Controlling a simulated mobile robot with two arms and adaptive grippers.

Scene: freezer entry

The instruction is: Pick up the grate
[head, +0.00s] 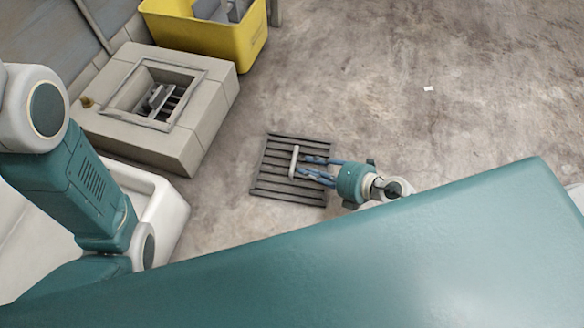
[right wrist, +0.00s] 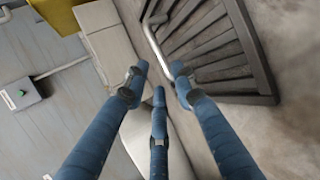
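The dark slatted grate (head: 285,189) lies on the concrete floor, with a pale bar handle (head: 294,161) on its top. In the right wrist view the grate (right wrist: 215,45) is at the upper right, and its handle (right wrist: 152,45) is just beyond the fingertips. My right gripper (head: 303,165) is over the right part of the grate, its blue fingers pointing at the handle. I cannot tell whether a fingertip touches the handle. My left gripper is out of view.
A pale stone block with a square opening (head: 190,137) stands left of the grate, with grey items inside. A yellow bin (head: 215,38) is behind it. A white container (head: 165,215) is at the lower left. The floor (head: 420,60) to the upper right is mostly clear.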

